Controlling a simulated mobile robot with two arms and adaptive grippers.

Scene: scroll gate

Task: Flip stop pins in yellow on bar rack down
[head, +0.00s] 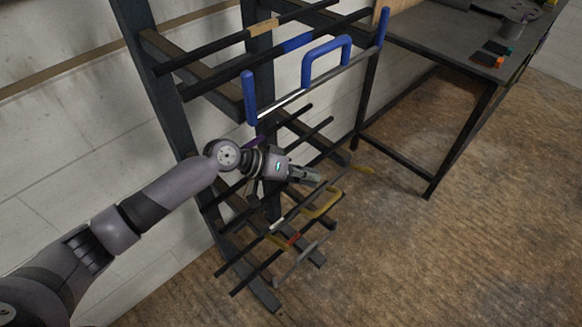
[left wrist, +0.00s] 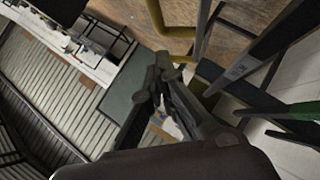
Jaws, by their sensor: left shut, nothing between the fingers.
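The dark bar rack (head: 160,75) stands against the white wall, with bars jutting out at several heights. A bent yellow piece (head: 320,207) shows on the lower bars. My arm hides part of the rack's middle bars. My right gripper is out of view.
A blue handle (head: 329,61) with blue upright ends spans the upper bars. A dark table (head: 440,40) stands at the right, its leg (head: 460,140) near the rack. The brown floor (head: 430,250) at front right is clear.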

